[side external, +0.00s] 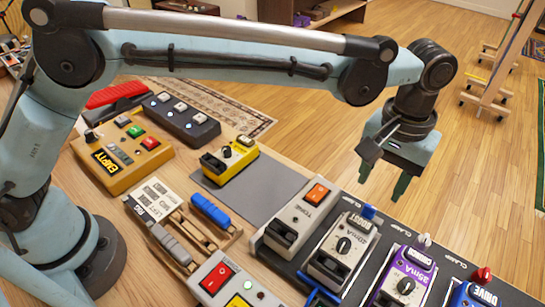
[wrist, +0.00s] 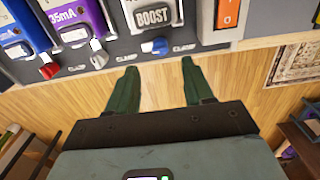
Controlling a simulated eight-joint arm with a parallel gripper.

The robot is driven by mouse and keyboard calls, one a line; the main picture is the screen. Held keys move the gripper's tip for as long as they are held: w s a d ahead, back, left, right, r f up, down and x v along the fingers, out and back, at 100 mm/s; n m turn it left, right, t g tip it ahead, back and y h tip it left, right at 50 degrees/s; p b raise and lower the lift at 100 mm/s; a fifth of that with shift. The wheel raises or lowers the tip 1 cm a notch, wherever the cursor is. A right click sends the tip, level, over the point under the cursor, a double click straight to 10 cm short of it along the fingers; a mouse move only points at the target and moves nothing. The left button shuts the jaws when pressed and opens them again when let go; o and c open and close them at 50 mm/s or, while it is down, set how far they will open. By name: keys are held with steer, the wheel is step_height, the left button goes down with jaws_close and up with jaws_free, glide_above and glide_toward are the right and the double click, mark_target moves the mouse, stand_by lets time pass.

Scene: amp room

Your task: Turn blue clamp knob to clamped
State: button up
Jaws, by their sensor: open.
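The blue clamp knob (side external: 369,212) sits at the board's edge beside the grey BOOST pedal (side external: 340,251). In the wrist view the blue knob (wrist: 155,46) lies just beyond my fingertips, roughly centred between them, with its narrow end pointing left. A CLAMP label is printed near it. My gripper (side external: 385,180) points down, open and empty, above and behind the knob in the side view. In the wrist view my gripper (wrist: 158,68) shows both green fingers spread, with no visible contact with the knob.
A white clamp knob (side external: 424,240) by the purple pedal (side external: 402,279) and a red one (side external: 483,274) by the DRIVE pedal stand along the same edge. A TONE pedal (side external: 300,214) is at the other side. Beyond the edge is open wooden floor.

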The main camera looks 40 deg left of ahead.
mark_target(371, 206)
step_height(371, 206, down, 7)
steer(key=shift+r, duration=0.15)
jaws_close()
stand_by(0.5)
